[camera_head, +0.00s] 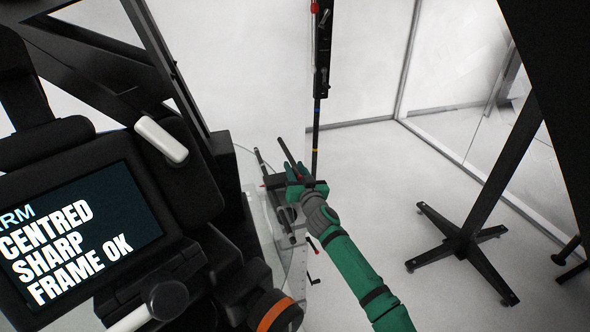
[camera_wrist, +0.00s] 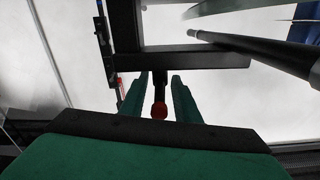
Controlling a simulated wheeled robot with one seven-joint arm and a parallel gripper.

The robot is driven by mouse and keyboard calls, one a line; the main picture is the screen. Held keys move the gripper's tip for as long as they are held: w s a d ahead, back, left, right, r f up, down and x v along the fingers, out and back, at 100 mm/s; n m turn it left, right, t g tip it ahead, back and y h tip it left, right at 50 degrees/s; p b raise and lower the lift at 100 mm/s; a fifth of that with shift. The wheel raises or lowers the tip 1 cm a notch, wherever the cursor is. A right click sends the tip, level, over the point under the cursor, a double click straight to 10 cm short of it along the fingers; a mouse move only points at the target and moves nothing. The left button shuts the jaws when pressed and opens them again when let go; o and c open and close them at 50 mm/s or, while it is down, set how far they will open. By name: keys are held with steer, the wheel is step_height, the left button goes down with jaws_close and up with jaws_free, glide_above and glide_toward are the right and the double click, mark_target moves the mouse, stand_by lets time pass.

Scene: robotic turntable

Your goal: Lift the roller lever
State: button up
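A dark lever with a red round knob (camera_wrist: 159,110), which looks like the roller lever, sits between the two green fingers of my gripper (camera_wrist: 160,82) in the wrist view. Light shows between the lever and each finger, so the gripper is open around it and not visibly touching. The lever's far end meets a black frame (camera_wrist: 195,60). In the head view, my gripper (camera_head: 293,174) is at a small dark assembly of bars and rods (camera_head: 262,165), where a small red part shows. The lever is too small there to make out clearly.
A black vertical post (camera_head: 321,60) stands just beyond my gripper. A thick dark cylinder (camera_wrist: 265,52) crosses the upper right of the wrist view. A screen unit (camera_head: 85,230) fills the left foreground. A black stand (camera_head: 466,245) is at right, with clear floor before it.

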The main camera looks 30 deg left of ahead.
jaws_close()
steer(key=shift+w+d+n+g+y, duration=0.1)
steer(key=shift+n+g+y, duration=0.3)
steer(key=shift+g, duration=0.3)
steer(key=n+g+y, duration=0.2)
steer(key=n+g, duration=0.1)
steer(key=g, duration=0.1)
steer(key=shift+w+n+y, duration=0.15)
steer(key=shift+n+y, duration=0.25)
steer(key=shift+f+n+g+y, duration=0.1)
steer(key=shift+n+g+y, duration=0.15)
steer(key=shift+n+g, duration=0.65)
steer(key=shift+n+g+y, duration=0.25)
steer(key=shift+n+g, duration=0.15)
steer(key=shift+g, duration=1)
steer(key=shift+n+g, duration=1)
steer(key=shift+g, duration=0.6)
